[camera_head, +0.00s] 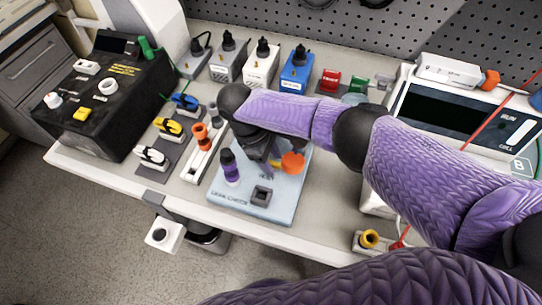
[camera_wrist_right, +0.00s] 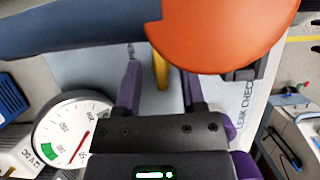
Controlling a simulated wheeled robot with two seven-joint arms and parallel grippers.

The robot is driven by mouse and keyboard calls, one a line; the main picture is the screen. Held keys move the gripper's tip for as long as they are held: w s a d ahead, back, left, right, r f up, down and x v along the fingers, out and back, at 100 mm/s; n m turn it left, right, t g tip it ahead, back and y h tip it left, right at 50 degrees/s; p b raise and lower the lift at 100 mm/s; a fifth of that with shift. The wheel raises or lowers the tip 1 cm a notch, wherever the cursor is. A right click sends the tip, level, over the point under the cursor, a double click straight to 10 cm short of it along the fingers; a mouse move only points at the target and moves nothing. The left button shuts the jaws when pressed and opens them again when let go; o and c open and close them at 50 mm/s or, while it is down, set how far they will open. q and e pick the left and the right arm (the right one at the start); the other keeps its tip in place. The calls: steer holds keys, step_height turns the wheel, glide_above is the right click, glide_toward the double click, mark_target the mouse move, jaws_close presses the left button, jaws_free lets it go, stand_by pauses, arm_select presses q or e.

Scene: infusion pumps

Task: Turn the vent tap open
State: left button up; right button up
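The pale blue leak-check board (camera_head: 284,208) lies on the bench in the head view and shows in the wrist view (camera_wrist_right: 205,92). A yellow lever (camera_wrist_right: 160,68), apparently the vent tap handle, stands between my right gripper's two purple fingers in the wrist view. My right gripper (camera_wrist_right: 160,80) is open, with a gap on both sides of the lever. In the head view my right gripper (camera_head: 264,150) is over the board, and the lever is mostly hidden. A large orange disc (camera_wrist_right: 220,35) is close to the wrist camera; an orange knob (camera_head: 293,163) shows beside the gripper. My left gripper is out of view.
A round gauge (camera_wrist_right: 72,128) is beside the gripper in the wrist view. Orange, yellow and blue connectors stand left, a black box (camera_head: 105,95) further left, a white device (camera_head: 450,105) right.

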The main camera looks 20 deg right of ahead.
jaws_close()
steer(key=shift+r, duration=0.1)
steer(key=shift+r+n+t+p, duration=0.1)
steer(key=shift+n+t+p, duration=0.3)
steer(key=shift+n+p, duration=0.45)
steer(key=shift+s+n+t+p, duration=0.1)
steer(key=shift+n+t+p, duration=0.3)
steer(key=shift+n+p, duration=0.65)
steer(key=n+p, duration=0.1)
steer(key=n, duration=0.1)
steer(key=shift+n+t+h, duration=0.3)
steer(key=shift+t, duration=0.1)
steer(key=shift+n+t+p, duration=0.4)
steer(key=shift+n+p, duration=0.25)
steer(key=shift+n, duration=0.55)
